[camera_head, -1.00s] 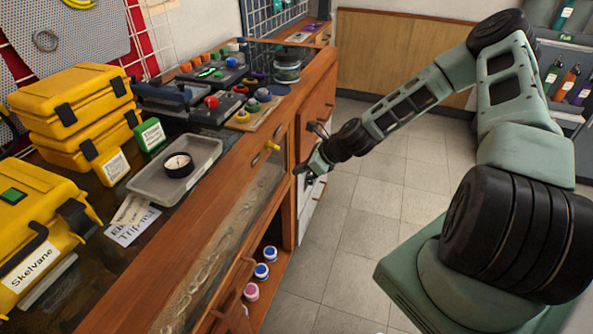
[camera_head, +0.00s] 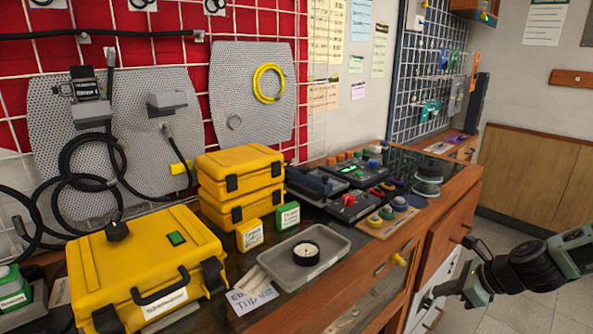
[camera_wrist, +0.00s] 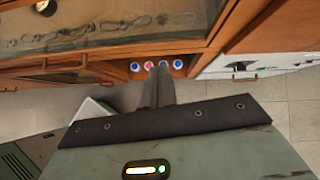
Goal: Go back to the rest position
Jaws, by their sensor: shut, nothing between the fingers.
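My gripper (camera_head: 430,301) is at the lower right in the head view, beside the front of the wooden bench (camera_head: 462,212). In the wrist view my gripper (camera_wrist: 160,72) shows as dark fingers close together, with nothing between them. It points at the bench's lower front, where several small jars with blue and pink lids (camera_wrist: 150,65) stand on a low shelf. The gripper is apart from the jars. Part of my arm is cut off by the right edge of the head view.
On the bench stand yellow cases (camera_head: 140,262), a grey tray (camera_head: 335,243) with a round gauge (camera_head: 306,253), and a panel with coloured knobs (camera_head: 385,218). A white drawer front (camera_wrist: 270,62) is right in the wrist view. Tiled floor (camera_head: 540,305) lies clear at right.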

